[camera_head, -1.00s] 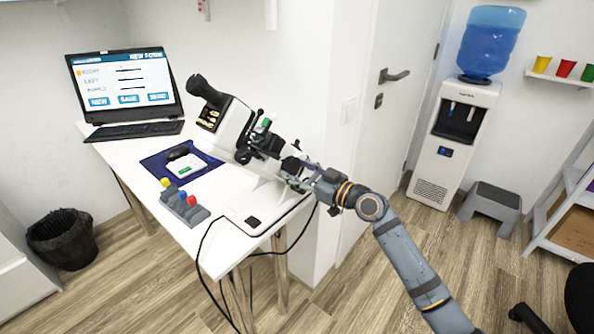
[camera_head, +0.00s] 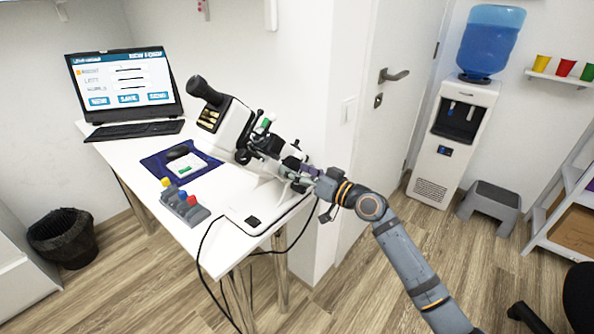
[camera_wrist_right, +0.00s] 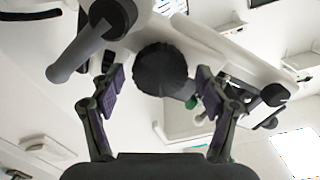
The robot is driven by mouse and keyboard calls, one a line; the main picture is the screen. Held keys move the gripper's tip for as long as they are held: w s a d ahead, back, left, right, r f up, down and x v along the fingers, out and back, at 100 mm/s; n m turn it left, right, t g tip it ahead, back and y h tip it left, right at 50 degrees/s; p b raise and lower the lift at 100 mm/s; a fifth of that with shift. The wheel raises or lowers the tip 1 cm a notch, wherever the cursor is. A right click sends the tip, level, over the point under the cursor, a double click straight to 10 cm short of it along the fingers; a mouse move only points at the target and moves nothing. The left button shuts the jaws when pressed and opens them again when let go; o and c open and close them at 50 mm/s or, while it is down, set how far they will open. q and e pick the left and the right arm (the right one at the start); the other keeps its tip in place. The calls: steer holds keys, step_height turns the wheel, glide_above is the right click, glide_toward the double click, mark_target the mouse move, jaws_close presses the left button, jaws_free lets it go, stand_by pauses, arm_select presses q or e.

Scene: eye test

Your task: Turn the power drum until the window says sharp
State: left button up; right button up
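A white and dark lens-measuring instrument (camera_head: 232,126) with a black eyepiece stands tilted on the white table. In the right wrist view its power drum, a dark ribbed round knob (camera_wrist_right: 160,68), sits between my two purple-padded fingertips, with a visible gap on each side. My right gripper (camera_head: 287,163) is open at the instrument's right side and hides the drum in the head view. A small dark panel with yellowish marks (camera_head: 209,117) is on the instrument; I cannot read it or tell whether it is the window. My left gripper is not in view.
A laptop (camera_head: 125,85), a blue mat (camera_head: 154,164) with a small white device, and a grey holder with coloured knobs (camera_head: 184,207) share the table (camera_head: 222,260). A black cable hangs over its front edge. A wall and door stand close behind the instrument.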

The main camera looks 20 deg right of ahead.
steer(key=shift+s, duration=0.1)
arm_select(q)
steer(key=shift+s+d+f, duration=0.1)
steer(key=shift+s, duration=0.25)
arm_select(e)
steer(key=v, duration=0.7)
steer(key=shift+d, duration=0.1)
